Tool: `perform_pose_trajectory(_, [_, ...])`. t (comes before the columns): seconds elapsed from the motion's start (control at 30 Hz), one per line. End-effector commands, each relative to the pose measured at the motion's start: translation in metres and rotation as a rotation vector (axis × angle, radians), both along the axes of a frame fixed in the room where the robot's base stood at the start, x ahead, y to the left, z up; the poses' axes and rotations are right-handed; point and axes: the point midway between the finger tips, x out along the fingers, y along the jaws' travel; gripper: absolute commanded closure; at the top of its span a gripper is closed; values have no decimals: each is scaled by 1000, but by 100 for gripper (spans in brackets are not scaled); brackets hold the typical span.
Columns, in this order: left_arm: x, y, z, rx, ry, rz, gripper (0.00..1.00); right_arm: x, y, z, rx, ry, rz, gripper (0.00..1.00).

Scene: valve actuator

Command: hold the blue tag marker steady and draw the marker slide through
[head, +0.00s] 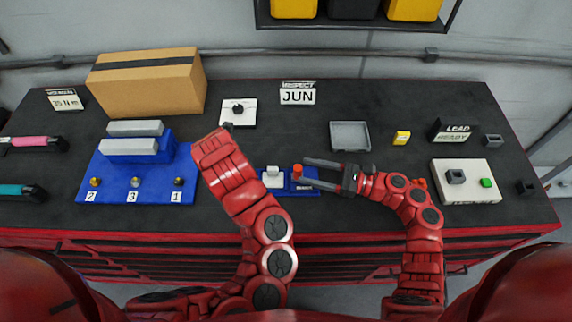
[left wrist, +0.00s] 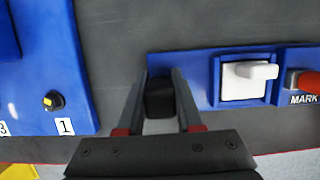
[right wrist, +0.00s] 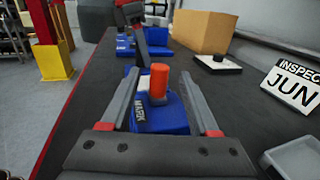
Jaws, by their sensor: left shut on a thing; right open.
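The blue tag marker (head: 283,188) lies near the table's front edge, with a white switch-like piece (head: 272,177) and an orange knob (head: 298,170) on it. In the left wrist view my left gripper (left wrist: 163,80) is shut on the black grip (left wrist: 160,100) at the marker's left end. In the head view my left arm hides that end and the gripper. My right gripper (head: 304,172) is open and comes in from the right, one finger on either side of the orange knob. The right wrist view also shows the knob (right wrist: 158,80) between the fingers, with a gap on both sides.
A blue stand (head: 120,185) with numbered knobs is left of the marker. A cardboard box (head: 148,85) and a JUN sign (head: 298,94) stand behind. A grey tray (head: 349,136), a yellow block (head: 401,137) and a white panel (head: 465,182) are to the right.

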Motion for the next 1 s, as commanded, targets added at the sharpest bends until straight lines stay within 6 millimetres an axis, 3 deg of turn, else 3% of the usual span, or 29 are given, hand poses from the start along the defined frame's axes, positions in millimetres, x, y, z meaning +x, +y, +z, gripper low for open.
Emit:
perform_pose_trajectory(0.4, [-2,0,-3,0,8,0,100,15,60,0,-1,-6,6,38])
perform_pose_trajectory(0.77, [-2,0,-3,0,8,0,100,18,69,-1,-2,-4,2,38])
perform_pose_trajectory(1.0, [-2,0,-3,0,9,0,100,18,69,-1,-2,-4,2,78])
